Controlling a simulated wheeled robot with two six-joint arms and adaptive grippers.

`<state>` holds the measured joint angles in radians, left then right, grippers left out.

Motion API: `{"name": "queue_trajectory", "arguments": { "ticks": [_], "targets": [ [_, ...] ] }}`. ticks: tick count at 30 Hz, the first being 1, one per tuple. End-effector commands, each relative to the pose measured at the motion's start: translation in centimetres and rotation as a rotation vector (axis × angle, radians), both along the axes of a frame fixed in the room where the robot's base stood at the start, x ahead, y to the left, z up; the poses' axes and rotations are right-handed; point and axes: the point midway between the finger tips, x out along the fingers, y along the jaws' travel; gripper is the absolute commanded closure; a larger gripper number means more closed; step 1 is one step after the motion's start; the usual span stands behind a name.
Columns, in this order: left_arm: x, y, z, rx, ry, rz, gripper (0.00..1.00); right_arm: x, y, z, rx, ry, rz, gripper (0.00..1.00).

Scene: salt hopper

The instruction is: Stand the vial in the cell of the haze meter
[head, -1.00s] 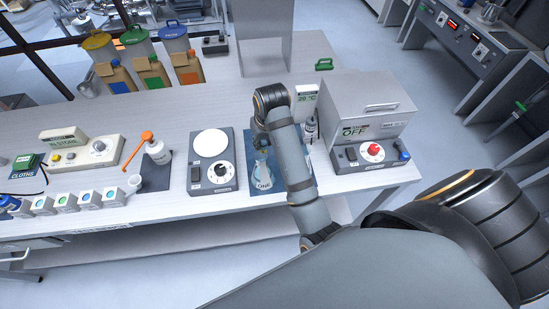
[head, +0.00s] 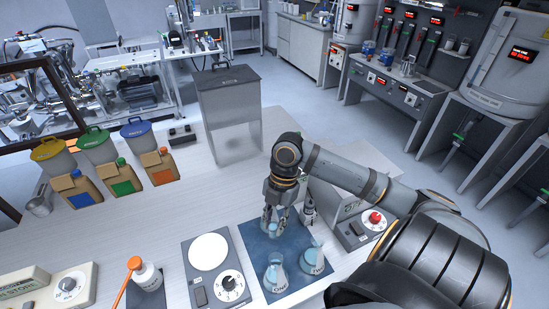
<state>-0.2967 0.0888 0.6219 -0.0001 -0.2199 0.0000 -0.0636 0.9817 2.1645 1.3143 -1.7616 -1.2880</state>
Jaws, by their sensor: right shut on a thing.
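My right gripper (head: 271,221) points down over the back of a dark blue mat (head: 249,243). It is shut on a small clear glass vessel with a bluish tint (head: 272,228), mostly hidden by the fingers. I cannot tell if this is the vial. Two glass flasks with pale blue contents stand on the mat in front: the nearer flask (head: 276,275) and the right flask (head: 313,261). I cannot make out which device is the haze meter or see its cell. My left gripper is out of view.
A grey device with a round white plate (head: 209,252) stands left of the mat. A small bottle (head: 308,211) stands close right of the gripper. A box with a red knob (head: 375,218) is partly behind my arm. A tall grey bin (head: 231,105) stands behind.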

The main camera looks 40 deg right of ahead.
Motion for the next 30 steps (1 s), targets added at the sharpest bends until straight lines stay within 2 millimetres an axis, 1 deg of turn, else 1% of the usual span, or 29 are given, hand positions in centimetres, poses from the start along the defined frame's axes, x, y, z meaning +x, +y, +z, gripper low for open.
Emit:
{"name": "queue_trajectory", "arguments": {
  "ticks": [1,3,7,10,16,18,21,24,30],
  "targets": [
    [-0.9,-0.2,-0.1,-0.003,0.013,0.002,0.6,0.0,0.0,-0.2,0.002,0.001,0.0,1.0],
    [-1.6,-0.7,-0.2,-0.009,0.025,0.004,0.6,0.0,0.1,-1.3,0.007,0.002,-0.003,1.0],
    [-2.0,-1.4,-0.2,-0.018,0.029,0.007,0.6,0.0,0.2,-4.0,0.008,0.003,-0.006,1.0],
    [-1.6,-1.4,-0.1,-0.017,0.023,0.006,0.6,0.0,0.1,-5.4,0.005,0.001,-0.005,1.0],
    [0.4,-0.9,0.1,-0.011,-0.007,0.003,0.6,0.0,0.1,-6.5,0.004,0.001,-0.006,1.0],
    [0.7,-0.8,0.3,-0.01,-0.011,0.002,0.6,-0.1,0.2,-7.7,0.005,0.004,-0.007,1.0],
    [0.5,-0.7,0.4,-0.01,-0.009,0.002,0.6,0.0,0.1,-9.3,0.005,0.001,-0.007,1.0],
    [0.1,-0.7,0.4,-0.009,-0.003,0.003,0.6,0.0,0.1,-10.0,0.001,0.0,-0.005,1.0],
    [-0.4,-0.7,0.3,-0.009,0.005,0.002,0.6,0.1,0.0,-10.1,0.0,-0.001,-0.004,1.0]
  ]
}}
